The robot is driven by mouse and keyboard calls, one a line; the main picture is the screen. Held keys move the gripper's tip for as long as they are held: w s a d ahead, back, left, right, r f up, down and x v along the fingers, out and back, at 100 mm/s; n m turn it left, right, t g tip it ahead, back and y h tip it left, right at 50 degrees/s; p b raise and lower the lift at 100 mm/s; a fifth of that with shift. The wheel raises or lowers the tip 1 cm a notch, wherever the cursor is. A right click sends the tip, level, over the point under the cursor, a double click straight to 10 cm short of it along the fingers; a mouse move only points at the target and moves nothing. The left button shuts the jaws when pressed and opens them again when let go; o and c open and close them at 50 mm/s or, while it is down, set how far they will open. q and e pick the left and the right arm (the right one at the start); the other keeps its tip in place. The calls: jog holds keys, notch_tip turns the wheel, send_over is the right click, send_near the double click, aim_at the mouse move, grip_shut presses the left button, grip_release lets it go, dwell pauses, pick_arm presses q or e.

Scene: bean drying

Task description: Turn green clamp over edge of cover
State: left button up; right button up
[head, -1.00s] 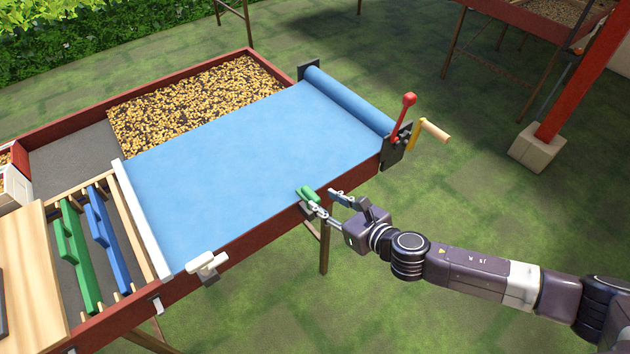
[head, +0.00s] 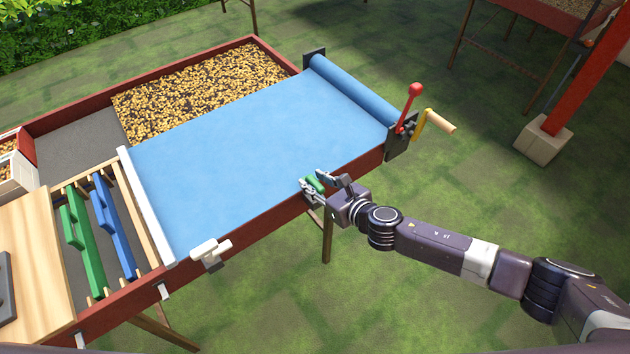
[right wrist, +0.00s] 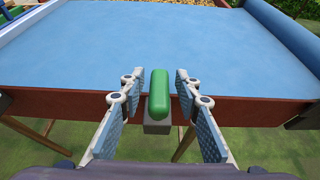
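The green clamp (head: 315,185) sits at the front edge of the drying bed, by the blue cover (head: 240,150). In the right wrist view the green clamp (right wrist: 158,94) stands over the red rim on a grey block, its far end at the cover's edge. My right gripper (head: 318,183) is at the clamp. In the right wrist view its fingers (right wrist: 158,92) are open, one on each side of the clamp, with gaps on both sides. My left gripper is not in view.
A white clamp (head: 210,250) sits further left on the same rim. A red lever (head: 409,105) and a crank handle (head: 438,121) stand at the cover roll's near end. Green and blue rakes (head: 92,240) lie at the left. Grass in front of the bed is free.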

grip_shut()
jog(key=shift+s+a+r+m+t+h+p, duration=0.1)
jog(key=shift+m+t+h+p, duration=0.55)
jog(key=shift+m+h, duration=0.35)
jog(key=m+t+h+p, duration=0.1)
jog(key=m+h, duration=0.1)
jog(key=shift+m+h, duration=0.3)
jog(key=m+h, duration=0.2)
jog(key=h, duration=0.1)
jog(key=shift+m, duration=0.3)
jog(key=shift+m+h+b, duration=0.7)
jog(key=shift+m+h, duration=0.9)
jog(key=shift+h, duration=0.4)
